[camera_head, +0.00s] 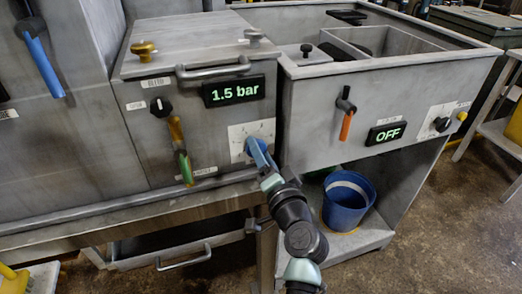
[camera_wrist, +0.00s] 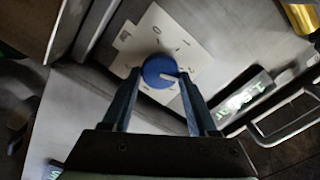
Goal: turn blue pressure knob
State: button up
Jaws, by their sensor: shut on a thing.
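The blue pressure knob (camera_wrist: 158,70) sits on a white dial plate (camera_wrist: 127,40) on the front of the steel compactor. A white pointer mark shows on the knob's face in the wrist view. My gripper (camera_wrist: 160,74) is shut on the knob, with one finger on each side of it. In the head view my gripper (camera_head: 256,148) reaches the white plate, and its fingers largely hide the knob. The green display (camera_head: 233,91) above the plate reads "1.5 bar".
A green-tipped lever (camera_head: 182,160) and a black knob (camera_head: 160,105) are left of the plate. A bar handle (camera_head: 215,71) runs above the display. The sink unit (camera_head: 310,110) on the right has an orange-tipped lever (camera_head: 346,120) and an "OFF" display (camera_head: 385,133). A blue bucket (camera_head: 345,205) stands below.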

jog(key=m+p, duration=0.2)
jog(key=m, duration=0.4)
jog(key=shift+f, duration=0.2)
jog(key=shift+m, duration=0.3)
jog(key=o, duration=1.3)
jog(key=shift+o, duration=0.2)
jog(key=v, duration=1.3)
